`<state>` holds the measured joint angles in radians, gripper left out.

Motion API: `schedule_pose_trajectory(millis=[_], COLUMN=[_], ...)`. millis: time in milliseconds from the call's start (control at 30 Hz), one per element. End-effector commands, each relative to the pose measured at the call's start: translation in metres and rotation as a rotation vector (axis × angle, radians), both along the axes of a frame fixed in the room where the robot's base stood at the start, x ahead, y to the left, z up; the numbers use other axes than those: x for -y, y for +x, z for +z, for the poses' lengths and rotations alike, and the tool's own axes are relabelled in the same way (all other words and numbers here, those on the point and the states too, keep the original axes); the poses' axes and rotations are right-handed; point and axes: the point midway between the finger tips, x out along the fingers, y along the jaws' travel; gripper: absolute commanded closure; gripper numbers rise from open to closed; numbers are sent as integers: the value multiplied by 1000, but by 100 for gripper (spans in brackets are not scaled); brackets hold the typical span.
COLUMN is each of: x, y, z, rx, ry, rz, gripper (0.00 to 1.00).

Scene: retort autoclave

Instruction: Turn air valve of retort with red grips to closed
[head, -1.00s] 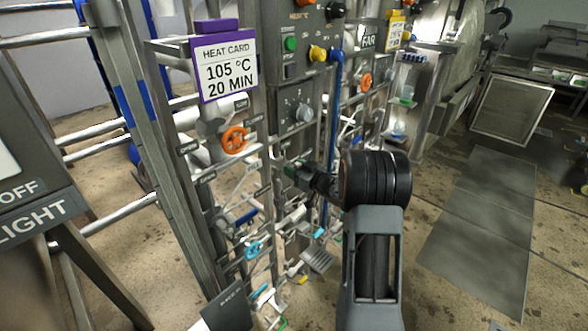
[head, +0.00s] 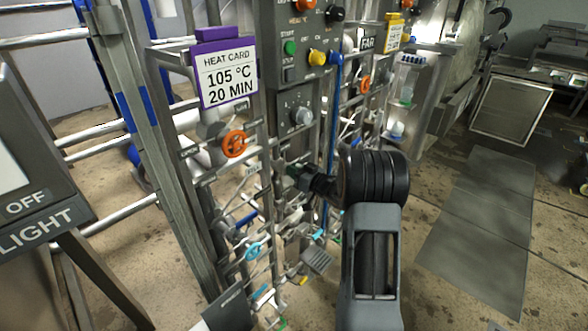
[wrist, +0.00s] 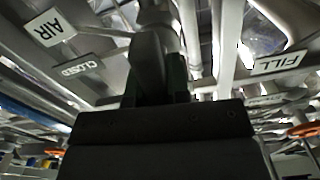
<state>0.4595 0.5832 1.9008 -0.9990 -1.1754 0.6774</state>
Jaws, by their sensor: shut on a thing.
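My gripper (head: 290,170) is in among the pipes and valves below the grey control panel in the head view. In the wrist view its jaws (wrist: 165,85) are shut on a grey lever (wrist: 148,62), which stands up between the fingers. A sign reading AIR (wrist: 48,28) is at the upper left, with a CLOSED label (wrist: 78,67) beside the lever's left side. The lower part of the lever is hidden by the jaws. I cannot make out red grips on it in these views.
A FILL sign (wrist: 278,63) stands to the right of the lever. An orange handwheel (head: 234,143) and a heat card (head: 226,76) are left of the gripper. Crowded pipes surround it. Open floor (head: 420,170) lies to the right of my arm.

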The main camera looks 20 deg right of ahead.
Motion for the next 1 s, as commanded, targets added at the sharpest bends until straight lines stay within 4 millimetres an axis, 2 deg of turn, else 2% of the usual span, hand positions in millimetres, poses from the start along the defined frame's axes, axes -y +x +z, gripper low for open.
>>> schedule_pose_trajectory(millis=[1000], x=[8], y=[3], z=[-5], rx=[-399], ry=[869], rz=[0], gripper=[100])
